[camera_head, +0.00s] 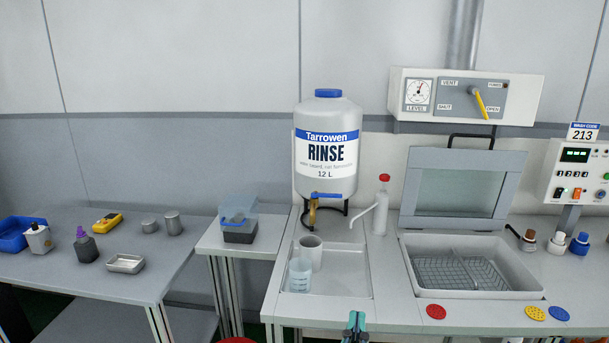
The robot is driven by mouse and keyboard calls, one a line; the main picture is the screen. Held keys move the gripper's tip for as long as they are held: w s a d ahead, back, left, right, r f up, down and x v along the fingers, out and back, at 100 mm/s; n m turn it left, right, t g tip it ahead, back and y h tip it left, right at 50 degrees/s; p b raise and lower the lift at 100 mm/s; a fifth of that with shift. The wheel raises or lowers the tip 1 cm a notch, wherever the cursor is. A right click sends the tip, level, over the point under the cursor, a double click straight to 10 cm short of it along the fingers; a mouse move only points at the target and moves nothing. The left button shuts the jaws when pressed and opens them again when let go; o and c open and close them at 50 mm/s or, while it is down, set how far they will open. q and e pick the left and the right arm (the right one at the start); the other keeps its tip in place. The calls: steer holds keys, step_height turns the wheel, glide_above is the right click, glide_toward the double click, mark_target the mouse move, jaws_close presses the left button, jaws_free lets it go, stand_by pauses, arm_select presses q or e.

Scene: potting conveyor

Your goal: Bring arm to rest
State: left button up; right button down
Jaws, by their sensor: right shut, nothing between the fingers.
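My right gripper (355,325) shows at the bottom edge of the head view, in front of the bench's front edge. Its teal fingertips are together with nothing between them, and the rest of it is cut off by the frame. It is apart from the objects on the bench. My left gripper is not in view.
A side table (120,285) at left carries small items. The bench's front strip is mostly clear.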

steer(key=w+d+f+g, duration=0.1)
steer(key=d+f+g, duration=0.1)
steer(key=d+f, duration=0.4)
steer(key=w+d+f+g+h+p, duration=0.1)
steer(key=d+f+g, duration=0.15)
steer(key=f, duration=0.65)
steer(key=w+d+f+g, duration=0.1)
steer(key=d+f+g, duration=0.1)
steer(key=d+f, duration=0.4)
steer(key=s+a+f+g+y+p, duration=0.1)
steer(key=s+a+f+g+y, duration=0.15)
steer(key=s+f, duration=0.45)
steer(key=s+a+f+g+y, duration=0.1)
steer(key=s+f+g+y, duration=0.15)
steer(key=f, duration=0.75)
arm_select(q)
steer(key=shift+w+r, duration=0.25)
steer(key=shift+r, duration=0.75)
arm_select(e)
steer(key=s+a+f+g+y, duration=0.2)
steer(key=s+a+g, duration=0.3)
steer(key=s, duration=0.5)
steer(key=shift+s+a+f+y, duration=0.35)
steer(key=shift+s+a+y, duration=0.05)
steer(key=shift+a+y, duration=0.55)
